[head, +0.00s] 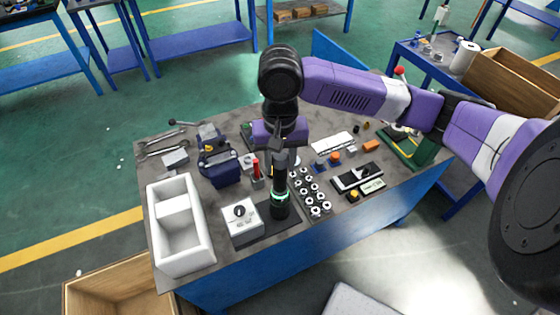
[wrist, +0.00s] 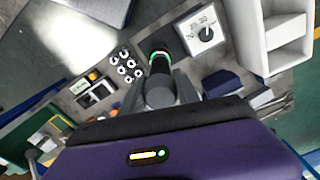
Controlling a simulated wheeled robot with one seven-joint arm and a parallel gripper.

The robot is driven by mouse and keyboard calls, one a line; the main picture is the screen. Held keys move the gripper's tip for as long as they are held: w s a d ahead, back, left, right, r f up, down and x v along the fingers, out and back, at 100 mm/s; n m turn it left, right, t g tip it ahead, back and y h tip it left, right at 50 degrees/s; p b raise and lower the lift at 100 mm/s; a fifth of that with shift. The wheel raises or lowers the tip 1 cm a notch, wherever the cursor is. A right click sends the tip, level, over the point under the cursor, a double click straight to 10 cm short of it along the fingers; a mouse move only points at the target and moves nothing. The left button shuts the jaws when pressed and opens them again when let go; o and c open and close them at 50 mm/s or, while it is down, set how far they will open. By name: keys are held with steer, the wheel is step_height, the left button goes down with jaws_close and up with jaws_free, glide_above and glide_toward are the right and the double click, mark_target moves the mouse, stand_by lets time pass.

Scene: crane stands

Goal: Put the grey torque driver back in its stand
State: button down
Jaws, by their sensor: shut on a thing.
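My gripper (head: 279,147) points down over the front middle of the workbench. It is shut on the grey torque driver (head: 281,161), whose round grey end (wrist: 160,92) shows between the fingers in the wrist view. Directly below and in line with it is an upright black cylinder with a glowing green ring (head: 280,205), also in the wrist view (wrist: 158,58). The cylinder rises from a dark base plate (head: 283,228) beside a white box with a black dial (head: 241,220). I cannot tell where driver and cylinder meet, or how deep the driver sits.
A white two-part tray (head: 203,216) stands left of the dial box. A blue vise (head: 222,171) and a red-handled tool (head: 256,168) are behind. A rack of round sockets (head: 316,205) and a black-and-white device (head: 356,177) lie to the right. The bench's front edge is close.

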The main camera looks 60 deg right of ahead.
mark_target(280, 156)
steer(key=shift+f+b, duration=0.3)
steer(key=shift+f, duration=0.3)
steer(key=c, duration=0.8)
jaws_free()
steer(key=shift+r, duration=0.1)
step_height(280, 156, up, 5)
steer(key=p, duration=0.5)
step_height(280, 156, up, 8)
steer(key=shift+f, duration=0.15)
